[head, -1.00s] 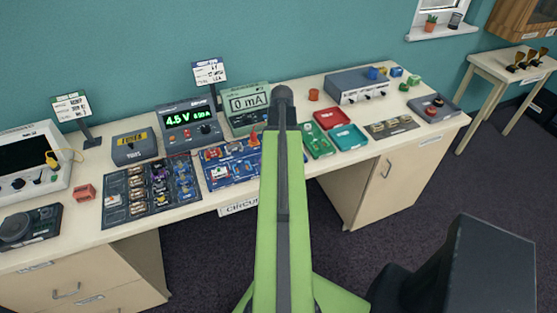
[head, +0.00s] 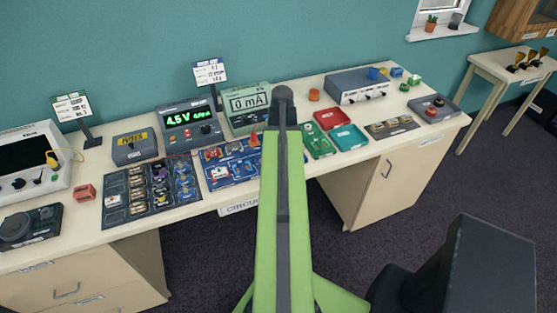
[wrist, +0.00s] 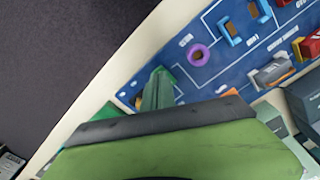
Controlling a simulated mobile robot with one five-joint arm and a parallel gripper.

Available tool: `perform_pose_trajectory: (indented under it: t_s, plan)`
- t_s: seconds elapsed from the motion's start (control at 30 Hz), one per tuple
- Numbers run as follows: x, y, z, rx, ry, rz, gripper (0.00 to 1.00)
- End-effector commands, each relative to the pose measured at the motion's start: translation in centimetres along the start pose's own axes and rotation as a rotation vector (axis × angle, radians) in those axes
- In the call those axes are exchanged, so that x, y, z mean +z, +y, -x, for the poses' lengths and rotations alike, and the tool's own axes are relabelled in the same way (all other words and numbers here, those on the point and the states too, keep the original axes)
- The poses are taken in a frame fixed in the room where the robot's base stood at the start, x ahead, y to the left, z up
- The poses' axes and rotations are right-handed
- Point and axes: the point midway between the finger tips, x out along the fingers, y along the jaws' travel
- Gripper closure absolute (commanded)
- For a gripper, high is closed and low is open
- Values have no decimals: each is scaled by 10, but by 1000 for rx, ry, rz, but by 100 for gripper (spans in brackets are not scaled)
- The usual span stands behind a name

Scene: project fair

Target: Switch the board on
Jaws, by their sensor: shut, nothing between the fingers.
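The blue circuit board (head: 240,177) lies on the long bench, left of my raised green arm, which covers its right side. In the wrist view the blue board (wrist: 205,88) fills the upper right. It carries a purple ring part (wrist: 199,55), blue parts, a red part (wrist: 310,45) and a grey block (wrist: 272,72) that may be a switch. My gripper (wrist: 158,85) is shut and empty, its green tip over the board's near edge. Contact cannot be told. In the head view my gripper is hidden behind my arm. The meter (head: 249,104) reads 0 mA.
A power supply (head: 190,130) showing 4.5 V stands behind the board. A dark parts tray (head: 125,210) lies to its left. Red and teal trays (head: 347,137) and a grey box (head: 360,86) stand to the right.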

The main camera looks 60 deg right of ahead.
Motion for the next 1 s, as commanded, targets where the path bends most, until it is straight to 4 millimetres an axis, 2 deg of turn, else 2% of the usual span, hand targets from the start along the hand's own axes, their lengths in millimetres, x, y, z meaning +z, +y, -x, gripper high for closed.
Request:
perform_pose_trajectory:
  t_s: [1.0]
  plan:
    - [0,0,-10,0,0,-1,100]
